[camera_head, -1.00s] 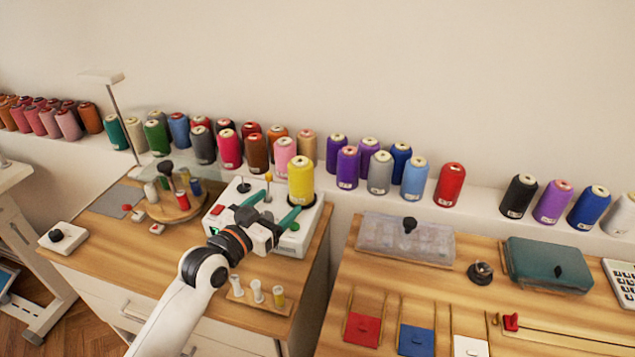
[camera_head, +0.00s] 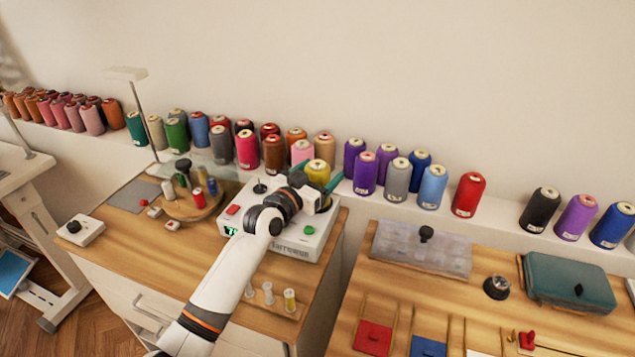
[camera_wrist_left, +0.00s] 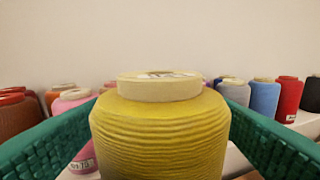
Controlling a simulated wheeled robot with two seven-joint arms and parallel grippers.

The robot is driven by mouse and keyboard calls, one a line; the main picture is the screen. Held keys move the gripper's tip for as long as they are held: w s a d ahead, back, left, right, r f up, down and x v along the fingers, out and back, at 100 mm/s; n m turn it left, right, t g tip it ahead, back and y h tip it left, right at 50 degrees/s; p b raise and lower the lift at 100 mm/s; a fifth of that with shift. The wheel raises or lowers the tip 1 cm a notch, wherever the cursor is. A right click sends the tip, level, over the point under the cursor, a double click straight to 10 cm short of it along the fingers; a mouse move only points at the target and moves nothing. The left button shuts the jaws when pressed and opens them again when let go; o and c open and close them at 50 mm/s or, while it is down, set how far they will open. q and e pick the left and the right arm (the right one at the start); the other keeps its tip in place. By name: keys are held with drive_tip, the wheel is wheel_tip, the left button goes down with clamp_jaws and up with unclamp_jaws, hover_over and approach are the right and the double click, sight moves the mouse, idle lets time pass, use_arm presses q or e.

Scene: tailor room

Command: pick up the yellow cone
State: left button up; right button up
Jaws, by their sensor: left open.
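The yellow cone (camera_head: 320,170) stands upright on the white machine (camera_head: 308,243), mostly hidden behind my left gripper (camera_head: 318,176) in the head view. In the left wrist view the yellow cone (camera_wrist_left: 160,130) fills the middle, with its pale top rim near the picture's centre. My left gripper's green fingers (camera_wrist_left: 160,140) are open, one on each side of the cone. I cannot tell whether either finger touches it. My right gripper is not in view.
A wall ledge behind holds several thread cones, including a pink one (camera_head: 246,150) and a purple one (camera_head: 365,173). A round wooden spool stand (camera_head: 205,207) is left of the machine.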

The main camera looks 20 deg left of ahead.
use_arm(q)
drive_tip(key=shift+w+d, duration=0.2)
drive_tip(key=shift+w, duration=0.45)
drive_tip(key=c, duration=1.2)
